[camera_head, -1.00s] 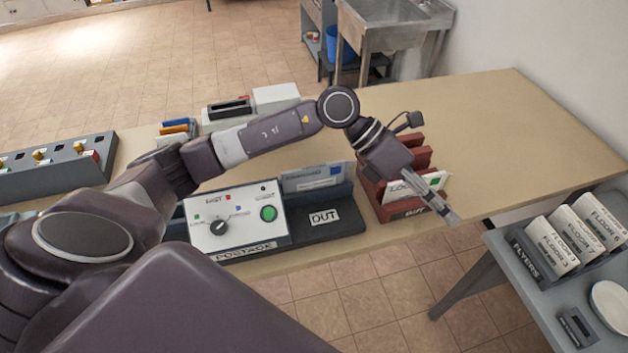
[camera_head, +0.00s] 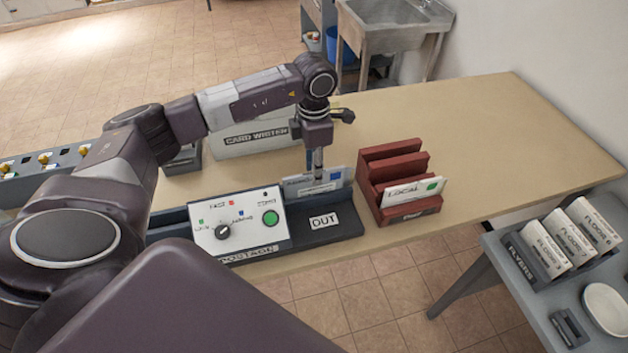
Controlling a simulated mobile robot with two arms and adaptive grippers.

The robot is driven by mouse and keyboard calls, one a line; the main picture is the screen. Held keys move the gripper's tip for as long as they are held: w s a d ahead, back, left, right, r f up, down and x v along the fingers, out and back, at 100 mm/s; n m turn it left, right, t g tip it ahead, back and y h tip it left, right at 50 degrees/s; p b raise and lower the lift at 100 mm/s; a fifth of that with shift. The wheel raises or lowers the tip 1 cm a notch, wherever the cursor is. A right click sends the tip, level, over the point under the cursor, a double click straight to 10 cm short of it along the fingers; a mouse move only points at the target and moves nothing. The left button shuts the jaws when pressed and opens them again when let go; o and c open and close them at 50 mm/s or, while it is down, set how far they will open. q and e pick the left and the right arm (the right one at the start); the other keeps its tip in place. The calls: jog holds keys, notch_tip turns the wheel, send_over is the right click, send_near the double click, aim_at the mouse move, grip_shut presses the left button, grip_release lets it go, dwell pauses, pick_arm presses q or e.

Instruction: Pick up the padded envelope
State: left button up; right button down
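A pale blue-grey envelope (camera_head: 336,179) with a blue mark stands upright in the slot of the dark OUT tray (camera_head: 346,224), behind the sign. I take it as the padded envelope; its lettering is too blurred to read surely. My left gripper (camera_head: 318,172) points straight down at the envelope's upper edge, overlapping it in the picture. Its fingers look narrow and edge-on, so I cannot tell whether they grip it. My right gripper is out of view.
The postage machine (camera_head: 238,225) with a dial and green button adjoins the OUT tray on the left. A red rack (camera_head: 393,159) holds a "Local" envelope (camera_head: 412,193). A CARD WRITER box (camera_head: 232,146) stands behind. The table's right side is clear.

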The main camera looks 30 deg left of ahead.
pick_arm(q)
jog(key=shift+f, duration=1)
grip_shut()
jog(key=shift+r, duration=0.1)
